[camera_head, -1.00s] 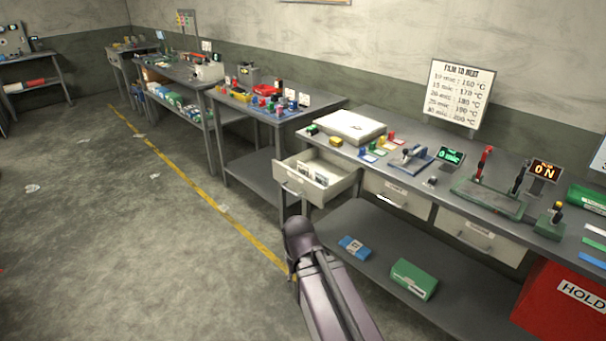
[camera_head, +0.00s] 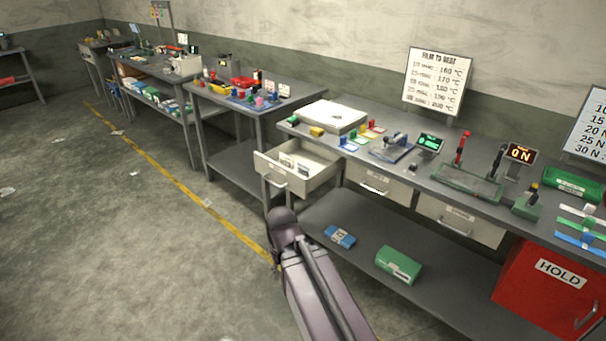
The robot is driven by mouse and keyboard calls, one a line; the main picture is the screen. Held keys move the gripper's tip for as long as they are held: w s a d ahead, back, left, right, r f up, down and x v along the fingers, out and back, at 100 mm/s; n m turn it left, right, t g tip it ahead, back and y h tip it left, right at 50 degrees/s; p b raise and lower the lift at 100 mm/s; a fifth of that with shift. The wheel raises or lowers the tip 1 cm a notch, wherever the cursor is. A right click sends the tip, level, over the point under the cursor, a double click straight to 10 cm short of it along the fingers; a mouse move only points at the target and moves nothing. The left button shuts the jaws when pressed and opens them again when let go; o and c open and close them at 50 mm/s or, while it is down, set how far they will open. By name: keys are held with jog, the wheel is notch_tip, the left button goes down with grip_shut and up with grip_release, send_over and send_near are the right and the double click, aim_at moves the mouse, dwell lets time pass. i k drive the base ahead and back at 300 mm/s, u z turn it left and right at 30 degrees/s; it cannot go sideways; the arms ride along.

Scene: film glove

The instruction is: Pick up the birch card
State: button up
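An open drawer (camera_head: 325,173) juts out from the left end of the front bench. Small pale cards (camera_head: 303,167) with dark markings stand in it. They are too small to read, so I cannot tell whether one is the birch card. My arm rises from the bottom of the picture, and its upper end appears just below the drawer. My gripper cannot be made out in this view.
The bench top (camera_head: 300,127) holds a pale flat box (camera_head: 334,116), small coloured pieces, levers and lit displays. A blue box (camera_head: 340,236) and a green box (camera_head: 398,264) lie on the lower shelf. A red HOLD bin (camera_head: 535,295) stands right. The floor left is mostly clear.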

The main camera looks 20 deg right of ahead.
aim_at(302, 169)
jog(key=k, duration=0.65)
jog(key=z, duration=0.55)
jog(key=i, duration=1.75)
jog(key=u, duration=0.2)
